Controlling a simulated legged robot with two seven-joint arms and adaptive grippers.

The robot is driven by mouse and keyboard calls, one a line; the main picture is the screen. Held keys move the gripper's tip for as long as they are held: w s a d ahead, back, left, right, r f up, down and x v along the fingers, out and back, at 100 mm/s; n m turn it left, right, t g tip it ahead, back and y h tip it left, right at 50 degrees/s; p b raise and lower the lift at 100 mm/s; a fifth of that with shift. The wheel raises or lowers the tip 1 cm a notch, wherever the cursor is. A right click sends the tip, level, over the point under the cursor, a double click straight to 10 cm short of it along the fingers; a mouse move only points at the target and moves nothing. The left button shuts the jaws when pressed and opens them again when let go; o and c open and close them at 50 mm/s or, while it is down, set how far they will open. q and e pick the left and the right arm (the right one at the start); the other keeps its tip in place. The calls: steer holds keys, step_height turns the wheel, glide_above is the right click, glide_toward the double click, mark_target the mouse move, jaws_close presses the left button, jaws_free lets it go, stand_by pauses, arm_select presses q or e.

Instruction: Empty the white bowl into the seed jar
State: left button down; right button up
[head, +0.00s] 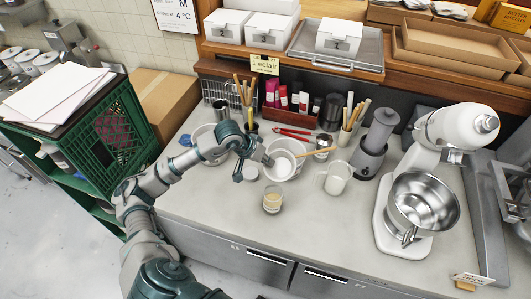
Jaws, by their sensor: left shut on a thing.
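My left gripper (266,159) reaches in over the counter and is shut on a small white bowl (284,165). The bowl appears tilted, its pale round opening facing the camera; I cannot make out its contents. A larger pale mixing bowl (299,147) with a wooden spoon lies right behind it, partly hidden. A short glass jar (272,199) with tan contents, likely the seed jar, stands upright on the counter in front of and below the held bowl, apart from it. My right gripper is not in view.
A glass jug (333,179) with white contents stands right of the jar. A grey grinder (374,143) and a stand mixer with a steel bowl (422,203) are farther right. Tool holders and bottles crowd the back. The counter front (325,225) is clear.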

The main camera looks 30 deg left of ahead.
arm_select(q)
steer(key=p, duration=0.1)
steer(key=g+p, duration=0.1)
steer(key=p, duration=0.1)
steer(key=shift+w+r, duration=0.15)
steer(key=shift+r, duration=0.15)
steer(key=n+g+p, duration=0.1)
steer(key=g, duration=0.3)
steer(key=shift+f+h, duration=0.15)
steer(key=shift+h, duration=0.25)
steer(key=shift+r+p, duration=0.3)
steer(key=shift+r, duration=0.15)
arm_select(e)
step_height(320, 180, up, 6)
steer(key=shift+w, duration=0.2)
arm_select(q)
steer(key=shift+f, duration=0.1)
